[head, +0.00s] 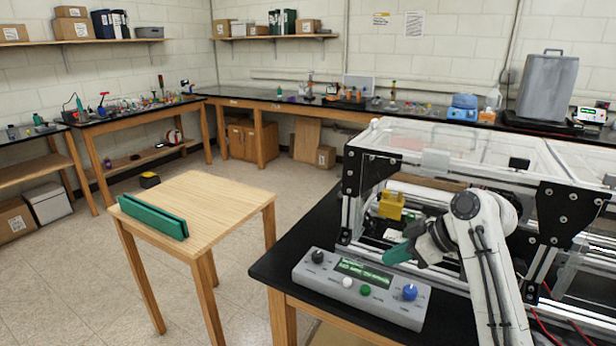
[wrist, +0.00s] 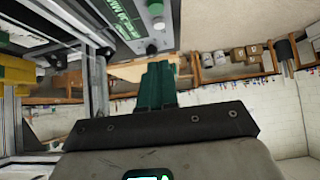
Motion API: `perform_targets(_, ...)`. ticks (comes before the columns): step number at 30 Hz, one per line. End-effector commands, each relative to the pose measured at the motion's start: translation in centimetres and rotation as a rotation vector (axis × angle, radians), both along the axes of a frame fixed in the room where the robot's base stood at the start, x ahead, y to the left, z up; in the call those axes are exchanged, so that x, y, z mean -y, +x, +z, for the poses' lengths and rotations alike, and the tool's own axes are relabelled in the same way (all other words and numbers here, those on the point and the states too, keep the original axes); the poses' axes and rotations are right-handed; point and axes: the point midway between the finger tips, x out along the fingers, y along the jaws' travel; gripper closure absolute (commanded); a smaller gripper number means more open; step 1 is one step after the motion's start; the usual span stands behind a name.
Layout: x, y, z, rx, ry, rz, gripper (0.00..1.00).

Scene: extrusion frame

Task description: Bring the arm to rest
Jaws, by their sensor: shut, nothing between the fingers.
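My gripper (head: 397,253) has green fingers and is shut with nothing between them. In the head view it points left, in front of the extrusion frame (head: 352,180) and over the back of the grey control box (head: 362,287). I cannot tell whether it touches the box. In the wrist view the closed fingers of my gripper (wrist: 156,85) stand up side by side from the dark mount. My white arm rises at the right of the head view and bends at the elbow, hiding part of the frame.
The control box, also in the wrist view (wrist: 125,22), has knobs and a lit display on the black bench (head: 285,262). A yellow block (head: 391,205) is inside the frame. A small wooden table (head: 215,195) bears a green bar (head: 152,217). Open floor lies around it.

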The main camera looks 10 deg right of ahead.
Motion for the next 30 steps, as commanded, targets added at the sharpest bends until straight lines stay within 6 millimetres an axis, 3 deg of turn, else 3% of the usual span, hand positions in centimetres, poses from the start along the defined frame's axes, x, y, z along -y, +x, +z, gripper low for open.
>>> perform_targets(5,-1.8,-4.0,-6.6,-0.113,0.006,-0.093,1.0)
perform_targets(8,-2.6,-7.6,-10.9,-0.195,-0.001,-0.177,1.0)
perform_targets(15,-3.3,-18.0,-19.0,-0.382,-0.049,-0.399,1.0)
perform_targets(22,-2.0,-29.6,-23.6,-0.534,-0.142,-0.63,1.0)
perform_targets(27,-0.1,-37.7,-24.6,-0.61,-0.231,-0.794,1.0)
perform_targets(30,1.0,-41.1,-24.4,-0.634,-0.276,-0.867,1.0)
